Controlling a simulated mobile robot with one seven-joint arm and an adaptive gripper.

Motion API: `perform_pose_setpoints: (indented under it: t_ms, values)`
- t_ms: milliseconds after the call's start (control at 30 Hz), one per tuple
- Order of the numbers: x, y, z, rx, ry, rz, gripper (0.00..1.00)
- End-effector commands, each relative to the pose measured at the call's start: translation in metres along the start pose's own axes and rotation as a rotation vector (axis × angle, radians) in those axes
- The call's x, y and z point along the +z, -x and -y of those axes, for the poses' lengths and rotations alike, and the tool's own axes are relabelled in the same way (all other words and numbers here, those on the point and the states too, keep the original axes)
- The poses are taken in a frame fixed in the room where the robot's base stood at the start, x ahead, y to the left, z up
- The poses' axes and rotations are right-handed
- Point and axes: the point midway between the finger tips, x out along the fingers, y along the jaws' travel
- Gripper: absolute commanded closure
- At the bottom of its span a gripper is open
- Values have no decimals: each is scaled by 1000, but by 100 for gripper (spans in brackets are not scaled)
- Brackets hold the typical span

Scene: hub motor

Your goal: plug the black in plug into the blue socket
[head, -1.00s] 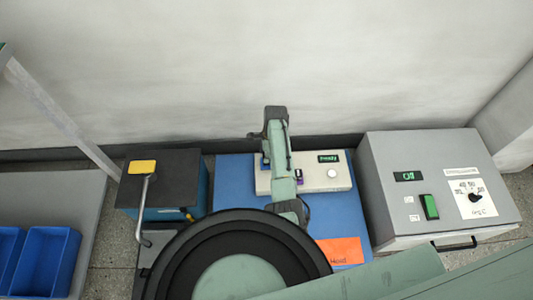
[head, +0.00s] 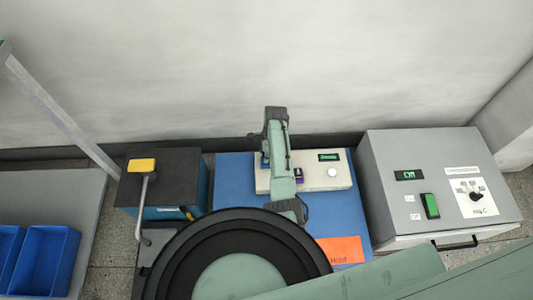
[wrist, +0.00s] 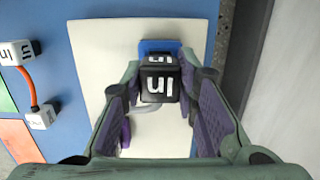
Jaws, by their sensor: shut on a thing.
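My gripper (wrist: 161,88) is shut on the black in plug (wrist: 158,84), a dark cube with white "in" lettering, held between the fingertips in the wrist view. The blue socket (wrist: 158,46) shows just beyond the plug, on a cream panel (wrist: 93,45). The plug overlaps its near edge, and whether it is fully seated is hidden. In the head view my wrist and gripper cover the panel's left part, with only a bit of blue beside them.
A purple socket (head: 299,175) is on the panel, right of my gripper. White plugs (wrist: 17,52) with an orange cable lie on the blue mat (head: 233,172). A grey control box (head: 435,150) stands right, a dark-topped box (head: 180,165) left, and blue bins (head: 45,262) further left.

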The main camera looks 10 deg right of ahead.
Motion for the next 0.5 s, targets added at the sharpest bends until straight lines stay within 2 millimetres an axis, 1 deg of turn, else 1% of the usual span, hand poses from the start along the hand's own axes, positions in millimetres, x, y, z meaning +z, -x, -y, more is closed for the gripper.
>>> perform_pose_setpoints:
  t_ms: [267,500]
  values:
    - [-2,-9,0,1,0,-1,100]
    - [-2,-9,0,0,0,-1,100]
